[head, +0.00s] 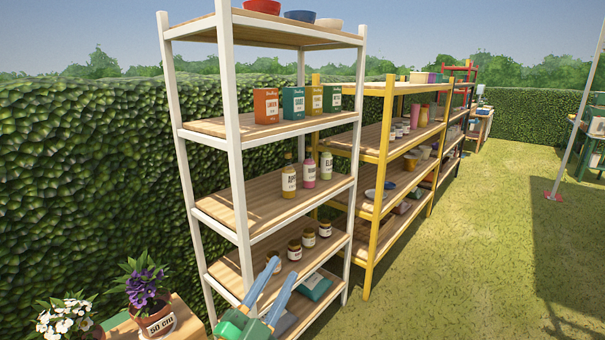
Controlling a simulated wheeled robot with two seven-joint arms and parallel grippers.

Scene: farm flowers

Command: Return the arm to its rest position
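My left gripper (282,270) shows at the bottom centre, with green finger bases and two long blue-grey fingers. The fingers are apart and nothing is held between them. They point up and away, in front of the lower shelves of the white-framed rack (238,180). I cannot tell whether they touch the rack, but a gap to the jars (294,250) seems to show. My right gripper is not in view.
A purple-flowered pot (155,320) marked "50 cm" and white flowers (66,322) stand at the lower left. A yellow-framed rack (384,170) stands beyond the white one. A hedge (80,190) runs behind. Open grass (470,250) lies to the right.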

